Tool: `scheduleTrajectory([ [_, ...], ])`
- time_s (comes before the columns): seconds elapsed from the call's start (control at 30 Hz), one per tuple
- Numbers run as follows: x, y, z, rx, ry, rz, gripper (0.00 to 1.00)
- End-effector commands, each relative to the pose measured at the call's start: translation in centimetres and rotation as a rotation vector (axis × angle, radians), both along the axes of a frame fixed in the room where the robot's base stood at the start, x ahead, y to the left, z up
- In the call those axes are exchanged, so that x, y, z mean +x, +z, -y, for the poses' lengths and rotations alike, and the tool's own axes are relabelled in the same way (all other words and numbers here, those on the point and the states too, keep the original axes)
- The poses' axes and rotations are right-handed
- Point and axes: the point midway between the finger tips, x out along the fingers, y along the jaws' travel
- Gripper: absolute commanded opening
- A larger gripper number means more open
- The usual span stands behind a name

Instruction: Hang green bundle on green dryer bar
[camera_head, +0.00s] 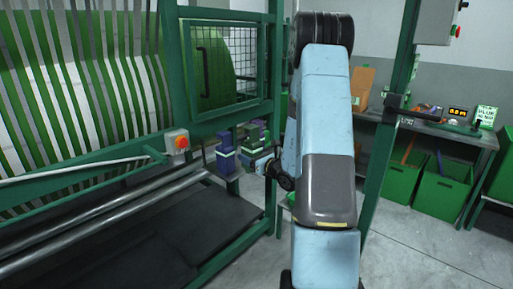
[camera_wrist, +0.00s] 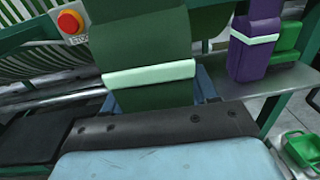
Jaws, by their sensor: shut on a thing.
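The green bundle (camera_wrist: 150,45), dark green with a pale band around it, fills the upper middle of the wrist view. My gripper (camera_wrist: 157,88) is shut on it near the band, and parts of its blue fingers show at both sides. In the head view my gripper (camera_head: 268,166) is left of my arm, beside the green bundle (camera_head: 253,136), partly hidden. I cannot clearly make out the green dryer bar or whether the bundle touches it.
A purple bundle (camera_head: 226,155) with a pale band is close by, also right in the wrist view (camera_wrist: 256,48). A red stop button (camera_head: 181,142) is on the green frame. Metal rollers (camera_head: 110,215) lie left. Green bins (camera_head: 443,185) stand under the right bench.

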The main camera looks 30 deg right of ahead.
Motion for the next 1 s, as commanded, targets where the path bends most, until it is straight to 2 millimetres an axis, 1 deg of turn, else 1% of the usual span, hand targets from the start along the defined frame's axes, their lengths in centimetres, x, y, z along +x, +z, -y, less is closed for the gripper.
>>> scheduleTrajectory([
  [0.03, -0.1, -1.1, -1.0, 0.005, -0.005, -0.006, 0.21],
  [0.27, -0.6, -5.5, -4.4, 0.004, -0.056, -0.006, 0.21],
  [0.4, -1.1, -9.1, -7.0, 0.006, -0.099, -0.008, 0.21],
  [0.63, -1.8, -14.3, -10.8, 0.003, -0.167, -0.007, 0.21],
  [0.9, -2.3, -18.9, -14.1, 0.002, -0.228, -0.004, 0.21],
  [1.0, -2.5, -20.3, -14.9, 0.004, -0.248, -0.004, 0.21],
])
